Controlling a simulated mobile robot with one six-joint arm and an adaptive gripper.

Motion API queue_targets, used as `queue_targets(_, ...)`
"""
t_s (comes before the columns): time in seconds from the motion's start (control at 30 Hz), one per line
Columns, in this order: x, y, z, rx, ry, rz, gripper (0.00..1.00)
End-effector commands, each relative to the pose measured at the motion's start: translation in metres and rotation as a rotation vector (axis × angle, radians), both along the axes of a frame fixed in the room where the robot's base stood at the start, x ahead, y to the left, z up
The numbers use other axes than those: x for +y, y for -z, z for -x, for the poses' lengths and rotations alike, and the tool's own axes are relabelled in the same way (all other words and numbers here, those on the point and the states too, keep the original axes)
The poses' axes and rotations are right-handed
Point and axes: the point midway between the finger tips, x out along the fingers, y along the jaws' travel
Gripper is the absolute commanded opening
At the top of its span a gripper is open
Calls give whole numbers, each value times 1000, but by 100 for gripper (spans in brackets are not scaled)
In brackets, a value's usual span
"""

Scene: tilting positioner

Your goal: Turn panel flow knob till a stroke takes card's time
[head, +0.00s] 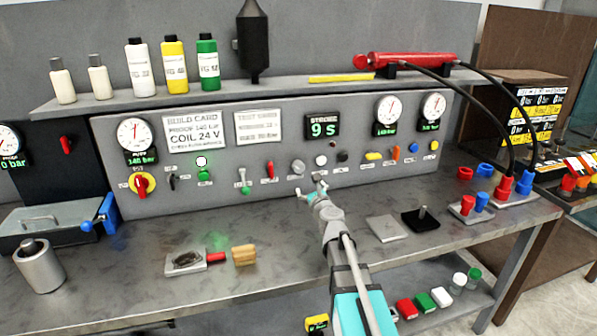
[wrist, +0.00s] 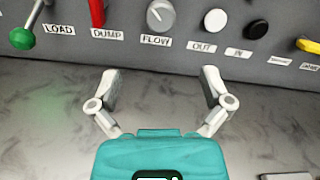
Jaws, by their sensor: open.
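The flow knob (wrist: 160,16) is a round grey knob on the panel, with a FLOW label below it in the wrist view. It also shows in the head view (head: 298,167). My gripper (wrist: 160,88) is open and empty, with its fingers spread below the knob and apart from it. In the head view my gripper (head: 311,189) is just in front of the panel, low and slightly right of the knob. The STROKE display (head: 323,126) reads 9 s. The build card (head: 193,129) reads proof 140 bar and coil 24 V; its bottom line is too small to read.
The red DUMP lever (wrist: 97,13) and green LOAD lever (wrist: 22,38) are left of the knob. The OUT button (wrist: 215,22) and IN button (wrist: 257,29) are to its right. A test card (head: 259,127) hangs above.

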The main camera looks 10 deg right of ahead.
Motion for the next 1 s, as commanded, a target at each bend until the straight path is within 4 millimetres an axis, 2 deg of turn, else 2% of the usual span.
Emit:
queue_targets(0.37,-1,0,-1,0,4,-8,99)
queue_targets(0.57,0,0,-8,0,3,-6,99)
queue_targets(0.77,0,0,-29,0,3,-6,99)
queue_targets(1.0,1,0,-64,0,3,-6,99)
